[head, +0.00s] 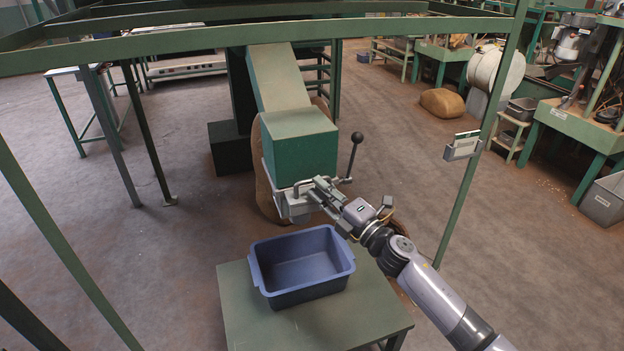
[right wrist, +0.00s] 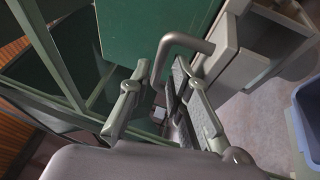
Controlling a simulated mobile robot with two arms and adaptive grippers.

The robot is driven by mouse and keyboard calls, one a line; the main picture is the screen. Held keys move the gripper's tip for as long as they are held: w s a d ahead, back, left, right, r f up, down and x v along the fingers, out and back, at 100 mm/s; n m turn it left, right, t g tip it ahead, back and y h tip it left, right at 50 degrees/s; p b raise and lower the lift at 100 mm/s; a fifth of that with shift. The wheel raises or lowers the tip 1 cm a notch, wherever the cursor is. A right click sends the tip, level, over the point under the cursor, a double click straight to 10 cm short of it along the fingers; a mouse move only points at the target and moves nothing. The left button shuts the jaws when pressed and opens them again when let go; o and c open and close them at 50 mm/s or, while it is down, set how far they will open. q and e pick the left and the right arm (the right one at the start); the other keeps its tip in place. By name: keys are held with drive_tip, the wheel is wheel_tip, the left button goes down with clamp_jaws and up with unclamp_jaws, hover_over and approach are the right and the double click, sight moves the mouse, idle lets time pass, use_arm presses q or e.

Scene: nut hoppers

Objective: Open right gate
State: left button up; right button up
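The green hopper box (head: 300,148) hangs at the end of a sloping chute. A grey metal gate housing (head: 293,206) sits under it, and it also shows in the right wrist view (right wrist: 265,45). A bent grey handle (right wrist: 183,40) stands out from the gate. A lever with a black ball knob (head: 356,138) rises at the box's right side. My right gripper (head: 318,188) is at the gate's right side. In the right wrist view its fingers are apart, with the handle's bend between and just beyond the fingertips; contact is unclear. My left gripper is out of view.
An empty blue bin (head: 300,290) stands on a green table (head: 240,325) below the gate; the bin's edge shows in the right wrist view (right wrist: 308,120). Green frame posts (head: 478,150) stand to the right and left. A brown sack (head: 266,195) is behind the hopper.

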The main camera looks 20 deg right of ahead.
drive_tip(key=shift+x, duration=1.8)
drive_tip(key=shift+c, duration=0.5)
clamp_jaws()
drive_tip(key=shift+s, duration=0.1)
